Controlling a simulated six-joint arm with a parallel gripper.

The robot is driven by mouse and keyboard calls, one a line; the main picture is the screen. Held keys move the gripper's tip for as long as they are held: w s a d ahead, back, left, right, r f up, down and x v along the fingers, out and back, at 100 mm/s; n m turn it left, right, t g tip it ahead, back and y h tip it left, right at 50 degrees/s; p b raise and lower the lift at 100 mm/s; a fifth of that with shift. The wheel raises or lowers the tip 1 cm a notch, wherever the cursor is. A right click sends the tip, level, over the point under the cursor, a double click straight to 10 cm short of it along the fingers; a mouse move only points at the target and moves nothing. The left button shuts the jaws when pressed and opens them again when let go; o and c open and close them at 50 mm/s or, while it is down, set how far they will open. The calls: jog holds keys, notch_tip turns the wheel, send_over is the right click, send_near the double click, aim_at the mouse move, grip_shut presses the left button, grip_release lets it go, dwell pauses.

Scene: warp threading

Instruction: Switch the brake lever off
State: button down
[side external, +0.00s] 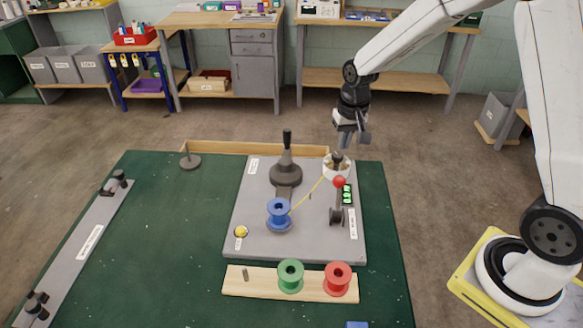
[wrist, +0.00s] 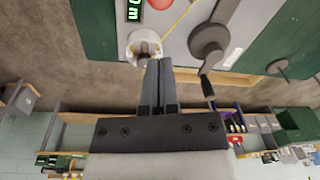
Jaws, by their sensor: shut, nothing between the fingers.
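Two levers stand on the grey panel (side external: 255,235), and I cannot read which label names the brake. One is a black-handled lever (side external: 287,150) on a round dark base, upright at the back; its base also shows in the wrist view (wrist: 208,42). The other is a red-ball lever (side external: 339,182) at the panel's right, its ball cut off at the top edge of the wrist view (wrist: 160,4). My gripper (side external: 345,144) is shut and empty, behind the white cup-shaped holder (side external: 337,174). Its fingers (wrist: 159,64) point towards this holder in the wrist view.
A yellow thread runs from the blue spool (side external: 279,212) to the white holder. A green digital display (side external: 347,195) sits beside the red-ball lever. Green (side external: 291,276) and red (side external: 338,278) spools stand on a wooden strip in front. The green mat's left middle (side external: 165,235) is clear.

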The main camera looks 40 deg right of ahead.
aim_at(338, 199)
jog(key=shift+m, duration=0.8)
jog(key=shift+w+d+f, duration=0.3)
jog(key=shift+w+d, duration=0.25)
jog(key=shift+w, duration=0.3)
jog(key=shift+w+d+f, duration=0.25)
jog(key=shift+w+d, duration=0.3)
jog(key=shift+w, duration=0.3)
jog(key=shift+f, duration=0.1)
jog(key=f, duration=0.9)
jog(key=shift+w+a+f, duration=0.2)
jog(key=shift+a+f, duration=0.15)
jog(key=shift+s+a+r, duration=0.35)
jog(key=shift+s+a, duration=0.15)
jog(key=shift+s, duration=0.3)
jog(key=shift+s+a+r, duration=0.3)
jog(key=shift+s+a, duration=0.15)
jog(key=shift+s, duration=0.3)
